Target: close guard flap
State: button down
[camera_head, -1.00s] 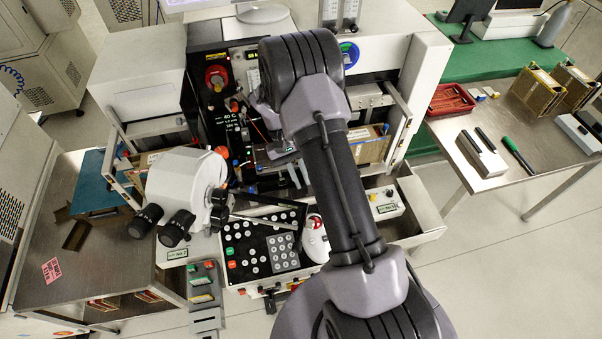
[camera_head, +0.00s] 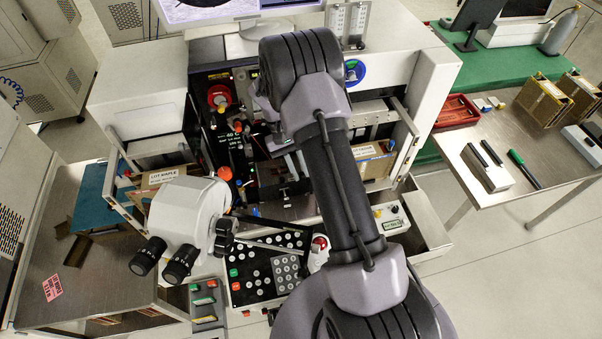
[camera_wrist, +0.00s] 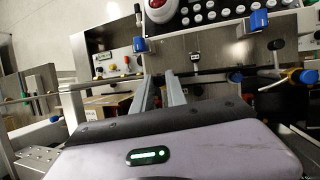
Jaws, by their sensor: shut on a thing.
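The wire bonder (camera_head: 425,65) stands in front of me, with its dark work bay open in the middle. My arm covers part of that bay in the head view. My gripper (camera_head: 297,163) is at the front of the bay; its two fingers also show in the wrist view (camera_wrist: 162,92). The grip point is partly hidden, and the flap's panel cannot be made out clearly.
The microscope head (camera_head: 190,215) with black eyepieces is left of my arm. A black keypad panel (camera_head: 250,287) with a red-topped control (camera_head: 319,243) lies below the bay. A cardboard box (camera_head: 377,160) sits right of my arm. A side table (camera_head: 540,165) stands at right.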

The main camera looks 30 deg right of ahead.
jog(key=shift+s+a+f, duration=0.1)
jog(key=shift+s+f, duration=0.15)
jog(key=shift+f, duration=0.5)
jog(key=c, duration=1.4)
grip_release()
jog(key=shift+w+r, duration=0.1)
jog(key=shift+r, duration=0.4)
jog(key=s+a+r, duration=0.2)
jog(key=s, duration=0.5)
jog(key=s+a+r, duration=0.2)
jog(key=s+r, duration=0.1)
jog(key=s, duration=0.5)
jog(key=shift+r, duration=0.25)
